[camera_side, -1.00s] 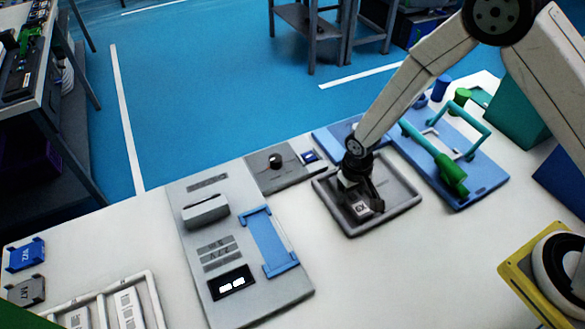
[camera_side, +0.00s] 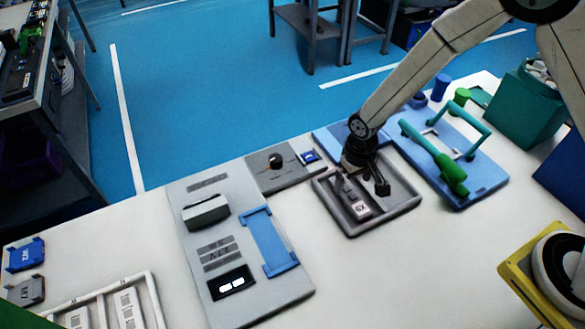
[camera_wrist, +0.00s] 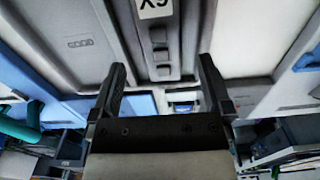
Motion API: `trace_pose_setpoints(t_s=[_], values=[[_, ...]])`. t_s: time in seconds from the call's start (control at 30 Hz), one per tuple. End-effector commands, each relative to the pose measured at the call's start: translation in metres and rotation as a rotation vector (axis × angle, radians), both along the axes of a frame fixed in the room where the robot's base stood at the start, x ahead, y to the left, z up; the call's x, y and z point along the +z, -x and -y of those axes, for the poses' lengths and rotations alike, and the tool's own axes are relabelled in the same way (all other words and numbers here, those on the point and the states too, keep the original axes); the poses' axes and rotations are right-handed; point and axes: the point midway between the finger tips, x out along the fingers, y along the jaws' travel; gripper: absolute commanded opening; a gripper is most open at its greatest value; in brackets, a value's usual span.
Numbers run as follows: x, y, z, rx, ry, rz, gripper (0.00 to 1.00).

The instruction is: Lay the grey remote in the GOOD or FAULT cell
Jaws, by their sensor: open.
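The grey remote (camera_side: 352,194), with a white label, lies in the grey-rimmed tray (camera_side: 404,206). In the wrist view the remote (camera_wrist: 160,45) lies lengthwise between my finger lines, its label at the top edge and buttons below. A grey tray surface marked GOOD (camera_wrist: 80,43) shows left of it; which cell holds the remote is not clear. My gripper (camera_side: 362,185) is open above the tray, fingers spread on either side of the remote. Both fingers (camera_wrist: 162,66) appear clear of it in the wrist view.
A grey panel (camera_side: 283,297) with a blue bracket (camera_side: 268,242) stands left of the tray. A knob box (camera_side: 277,163) is behind. A blue board (camera_side: 485,190) with green handles (camera_side: 447,170) stands at right. White table in front of the tray is clear.

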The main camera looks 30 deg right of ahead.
Motion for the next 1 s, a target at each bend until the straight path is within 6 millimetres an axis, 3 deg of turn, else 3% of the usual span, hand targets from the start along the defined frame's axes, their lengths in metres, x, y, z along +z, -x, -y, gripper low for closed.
trace_pose_setpoints(t_s=[0.5, 1.0], values=[[0.063, 0.0, 0.0, 0.0, 0.0, 0.001, 1.0], [0.073, 0.001, 0.0, 0.0, 0.0, -0.001, 1.0]])
